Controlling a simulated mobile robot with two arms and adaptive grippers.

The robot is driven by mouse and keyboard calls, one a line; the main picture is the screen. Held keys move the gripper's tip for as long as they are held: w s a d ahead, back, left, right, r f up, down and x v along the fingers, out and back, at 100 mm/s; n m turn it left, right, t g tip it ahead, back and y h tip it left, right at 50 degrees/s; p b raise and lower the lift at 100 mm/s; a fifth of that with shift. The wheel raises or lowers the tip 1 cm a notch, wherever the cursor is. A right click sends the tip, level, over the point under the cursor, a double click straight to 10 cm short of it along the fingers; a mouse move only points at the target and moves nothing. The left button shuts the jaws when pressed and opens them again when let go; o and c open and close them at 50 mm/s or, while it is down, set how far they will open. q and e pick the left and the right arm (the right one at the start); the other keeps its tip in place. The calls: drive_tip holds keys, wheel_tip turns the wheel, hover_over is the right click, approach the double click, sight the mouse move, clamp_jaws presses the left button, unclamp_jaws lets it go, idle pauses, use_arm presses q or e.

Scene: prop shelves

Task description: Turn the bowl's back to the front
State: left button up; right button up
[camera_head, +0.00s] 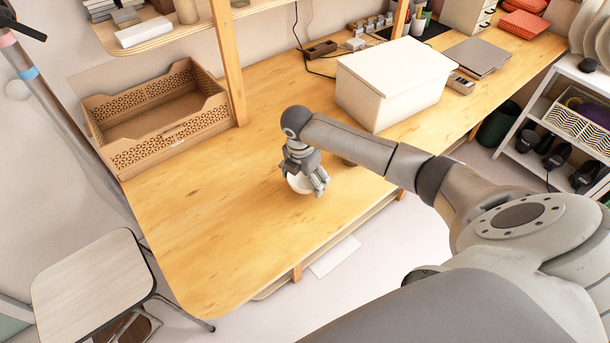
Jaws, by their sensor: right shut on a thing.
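A small white bowl (296,188) is at the wooden table's front edge area, in the middle of the head view. My right gripper (312,186) reaches down to it from above and is shut on it. The fingers and wrist cover much of the bowl, so its tilt, its back and front, and whether it touches the table cannot be told. My left gripper is not in view.
The wooden table (210,235) is clear left of the bowl. A latticed wooden crate (175,148) stands at the back left, a white lidded box (385,95) at the back right. A small dark round object (348,162) is partly behind my arm. A stool (90,285) stands front left.

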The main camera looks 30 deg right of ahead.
drive_tip(key=n, duration=0.2)
drive_tip(key=shift+f+n+b, duration=0.1)
drive_tip(key=shift+n+b, duration=0.2)
drive_tip(key=n+b, duration=0.1)
drive_tip(key=n, duration=0.2)
drive_tip(key=shift+n+t+y, duration=0.3)
drive_tip(key=n+b, duration=0.1)
drive_tip(key=n, duration=0.6)
drive_tip(key=shift+y, duration=0.3)
drive_tip(key=shift+n+b, duration=0.6)
drive_tip(key=shift+b, duration=0.15)
drive_tip(key=n+b, duration=0.2)
drive_tip(key=n, duration=0.2)
drive_tip(key=shift+w+n+y+b, duration=0.1)
drive_tip(key=shift+n+y+b, duration=0.2)
drive_tip(key=shift+n+y, duration=0.1)
drive_tip(key=n+b, duration=0.3)
drive_tip(key=n, duration=0.3)
drive_tip(key=shift+n+y+b, duration=0.3)
drive_tip(key=shift+f+n, duration=0.15)
drive_tip(key=shift+n, duration=0.25)
drive_tip(key=shift+f+b, duration=0.55)
drive_tip(key=shift+b, duration=0.05)
drive_tip(key=shift+f, duration=0.2)
